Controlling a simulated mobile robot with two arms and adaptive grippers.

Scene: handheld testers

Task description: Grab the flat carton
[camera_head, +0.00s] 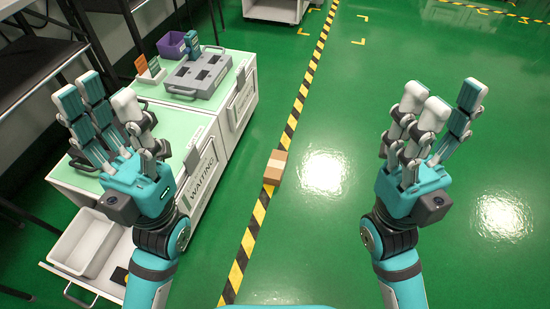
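A small brown carton (275,167) with a pale band lies on the green floor, on the yellow-black striped line, in the middle of the head view. My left gripper (108,122) is raised at the left, in front of the workbench, with its fingers spread and nothing in them. My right gripper (430,122) is raised over the green floor at the right, also with fingers extended and empty. Both grippers are apart from the carton, one on each side of it in the picture.
A workbench (225,125) marked "WAITING" stands at the left, holding a grey case (198,73) and a purple bin (172,45). A pulled-out drawer holds a white tray (88,243). Dark racks stand further left. The floor right of the striped line is clear.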

